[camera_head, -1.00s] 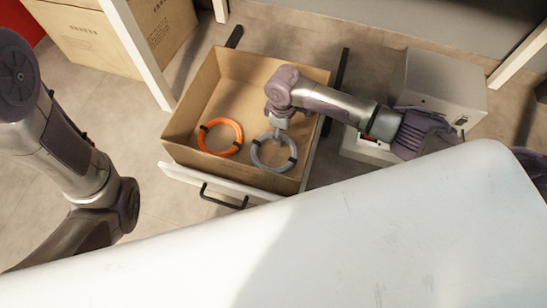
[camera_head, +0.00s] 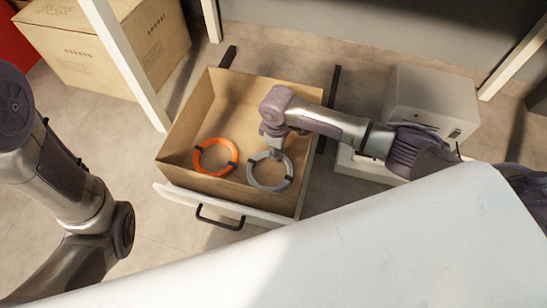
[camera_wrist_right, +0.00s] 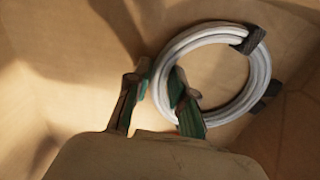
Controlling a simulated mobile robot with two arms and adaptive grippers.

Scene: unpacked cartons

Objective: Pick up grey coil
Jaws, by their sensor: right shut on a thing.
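The grey coil (camera_head: 270,188) is a ring with dark bands, in the right front part of an open wooden drawer (camera_head: 180,135). My right gripper (camera_head: 273,152) reaches down into the drawer at the coil's far side. In the right wrist view, the gripper (camera_wrist_right: 155,90) has one finger inside the ring of the coil (camera_wrist_right: 262,75) and one outside, shut on its near strand. Whether the coil touches the drawer floor is hard to tell. My left arm shows at the left of the head view, but its gripper is out of view.
An orange coil (camera_head: 215,172) lies left of the grey one in the drawer. The drawer front has a dark handle (camera_head: 220,222). A white surface (camera_head: 330,250) fills the foreground. A grey box-shaped unit (camera_head: 435,105) stands right, and a carton (camera_head: 115,55) at the back left.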

